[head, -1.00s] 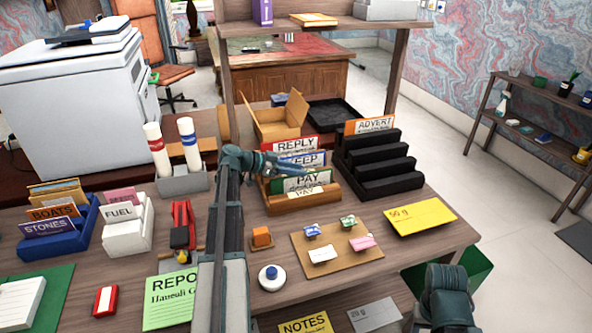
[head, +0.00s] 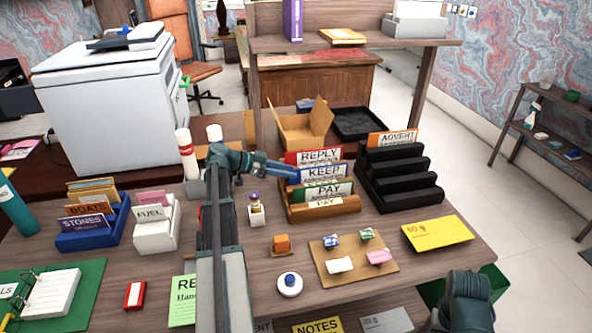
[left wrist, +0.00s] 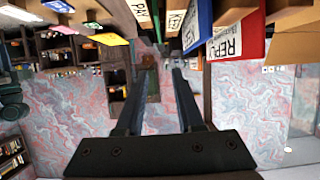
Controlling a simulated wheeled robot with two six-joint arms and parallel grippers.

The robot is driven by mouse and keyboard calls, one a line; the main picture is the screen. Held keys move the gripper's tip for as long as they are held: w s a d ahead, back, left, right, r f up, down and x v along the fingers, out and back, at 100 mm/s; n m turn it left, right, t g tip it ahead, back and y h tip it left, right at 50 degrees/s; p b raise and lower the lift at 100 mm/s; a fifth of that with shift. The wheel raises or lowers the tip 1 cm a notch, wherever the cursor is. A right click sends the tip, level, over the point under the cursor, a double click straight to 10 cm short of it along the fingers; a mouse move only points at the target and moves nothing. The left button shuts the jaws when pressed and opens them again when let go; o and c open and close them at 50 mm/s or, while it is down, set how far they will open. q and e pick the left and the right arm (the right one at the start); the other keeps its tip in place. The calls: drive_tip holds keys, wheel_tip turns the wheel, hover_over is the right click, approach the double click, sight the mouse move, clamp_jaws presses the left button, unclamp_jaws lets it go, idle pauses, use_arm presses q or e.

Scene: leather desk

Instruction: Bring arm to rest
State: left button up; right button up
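My left arm reaches up from the bottom of the head view, and its gripper (head: 290,173) points right, at the left edge of the card sorter (head: 325,210). The sorter holds upright REPLY, KEEP and PAY cards. In the left wrist view my left gripper (left wrist: 157,75) has its two dark fingers apart with nothing between them. The REPLY card (left wrist: 230,42) shows upside down above the right finger. I cannot tell whether the gripper touches a card. My right arm (head: 466,303) is folded at the lower right. Its gripper is out of view.
A black stepped rack (head: 400,182) stands right of the sorter. A cork board (head: 350,262) with small items, a white round pot (head: 289,284) and a yellow envelope (head: 437,233) lie in front. Blue (head: 93,235) and white (head: 156,235) card holders stand left. A shelf (head: 350,57) overhangs the back.

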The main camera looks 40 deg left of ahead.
use_arm(q)
drive_tip(key=shift+s+a, duration=0.1)
drive_tip(key=shift+s, duration=0.05)
idle(0.4)
drive_tip(key=s+d+f+n+g+y+p, duration=0.1)
drive_tip(key=d+f+g, duration=0.25)
drive_tip(key=d, duration=1.05)
drive_tip(key=s+d+f+n+g+y+p, duration=0.1)
drive_tip(key=d+f+g+p, duration=0.2)
drive_tip(key=d, duration=1.2)
drive_tip(key=s+d+f+n+g+y+p, duration=0.1)
drive_tip(key=s+d+g+y, duration=0.3)
drive_tip(key=s+d+y, duration=0.4)
drive_tip(key=s+d+n, duration=0.1)
drive_tip(key=s+d, duration=0.6)
drive_tip(key=d, duration=0.2)
drive_tip(key=shift+s+d+p, duration=0.2)
drive_tip(key=shift+s+p, duration=0.1)
